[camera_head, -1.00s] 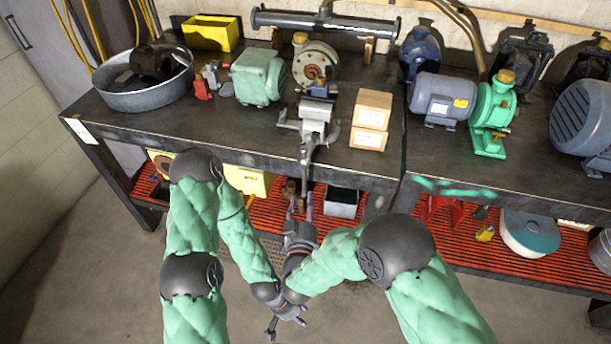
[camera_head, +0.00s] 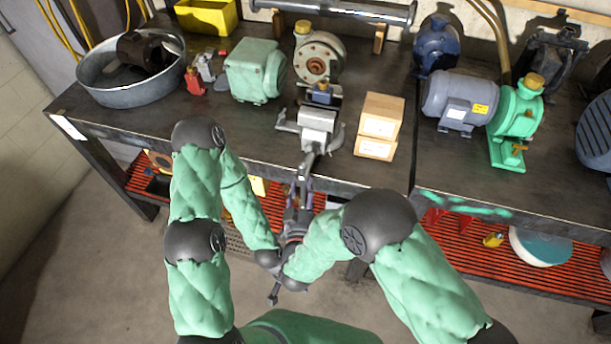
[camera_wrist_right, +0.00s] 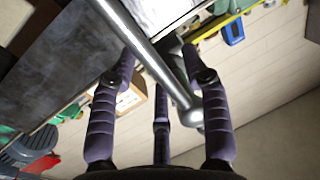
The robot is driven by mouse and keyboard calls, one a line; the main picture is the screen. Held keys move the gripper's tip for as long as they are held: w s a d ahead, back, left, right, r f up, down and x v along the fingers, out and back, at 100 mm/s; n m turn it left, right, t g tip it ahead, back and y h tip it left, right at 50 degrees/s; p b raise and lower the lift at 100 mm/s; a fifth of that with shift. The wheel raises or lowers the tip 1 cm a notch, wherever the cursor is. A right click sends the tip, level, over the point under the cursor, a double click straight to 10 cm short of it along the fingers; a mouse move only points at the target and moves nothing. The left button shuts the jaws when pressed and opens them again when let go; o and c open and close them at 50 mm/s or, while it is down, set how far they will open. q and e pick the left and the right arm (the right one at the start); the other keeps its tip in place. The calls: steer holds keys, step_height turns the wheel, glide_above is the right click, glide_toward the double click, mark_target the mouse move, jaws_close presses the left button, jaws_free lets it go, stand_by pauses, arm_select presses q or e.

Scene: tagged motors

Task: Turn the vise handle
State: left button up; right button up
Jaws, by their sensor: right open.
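The grey vise (camera_head: 318,128) stands on the front edge of the workbench, its screw and handle pointing toward me. My right gripper (camera_head: 301,185) is in front of it, just below the bench edge, fingers toward the handle. In the right wrist view, the metal handle bar (camera_wrist_right: 150,55) runs diagonally between the spread purple fingers of my right gripper (camera_wrist_right: 160,75). The bar ends in a round knob (camera_wrist_right: 191,112). The fingers look open around the bar; contact is unclear. My left gripper (camera_head: 275,291) hangs low near the right forearm, small and partly hidden.
The dark workbench (camera_head: 235,130) carries a metal basin (camera_head: 115,92), a green motor (camera_head: 256,70), a flanged pump (camera_head: 318,62) and two stacked boxes (camera_head: 379,126) right of the vise. A red slatted shelf (camera_head: 460,250) lies below. The floor in front is clear.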

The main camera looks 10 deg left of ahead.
steer(key=shift+w, duration=0.25)
jaws_close()
